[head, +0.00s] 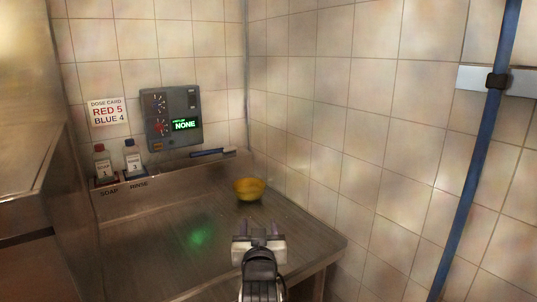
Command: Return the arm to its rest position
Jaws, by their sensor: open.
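My gripper (259,229) is in the head view at the lower middle, over the front part of the steel counter (160,250). Its two fingers point away from me and stand apart, with nothing seen between them. A yellow bowl (249,189) sits on the counter beyond the fingertips, near the back right corner. A gap shows between the fingers and the bowl.
Two bottles, soap (103,164) and rinse (133,158), stand at the back left. A grey panel (171,118) reading NONE and a dose card (106,111) are on the tiled wall. A blue pole (476,150) stands at right. The counter's left middle is clear.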

